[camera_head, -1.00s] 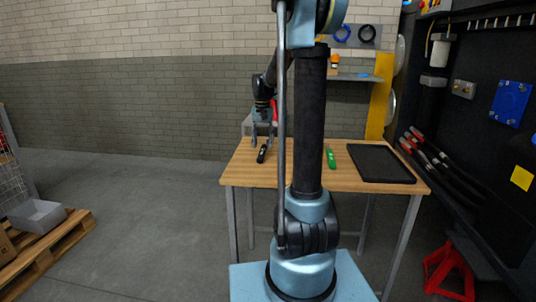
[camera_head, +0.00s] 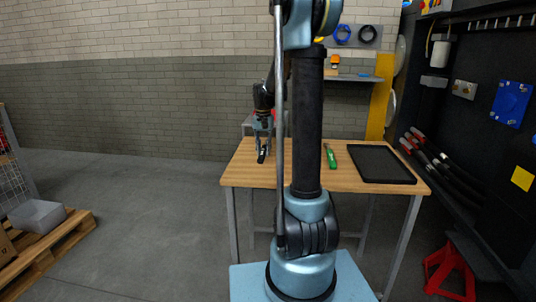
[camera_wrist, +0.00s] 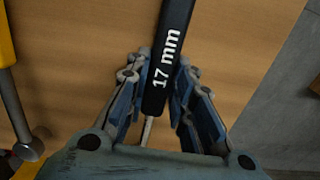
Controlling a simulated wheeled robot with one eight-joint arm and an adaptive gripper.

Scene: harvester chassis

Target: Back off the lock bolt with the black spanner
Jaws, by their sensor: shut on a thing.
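The black spanner (camera_wrist: 168,60) lies lengthwise between my fingers in the wrist view, with "17 mm" in white on its handle. My gripper (camera_wrist: 159,72) is shut on this handle, one finger on each side. A thin metal end shows near my palm, and the far end runs out of the picture. In the head view my gripper (camera_head: 263,138) points down at the table's left side, with the black spanner (camera_head: 262,157) below it. I cannot tell whether the spanner still touches the wood. The lock bolt is not recognisable in any view.
The wooden table (camera_head: 300,180) carries a green-handled tool (camera_head: 330,156) and a black tray (camera_head: 380,164) on the right. A yellow-handled tool (camera_wrist: 6,45) lies left of my fingers in the wrist view. A dark tool wall (camera_head: 480,130) stands at the right.

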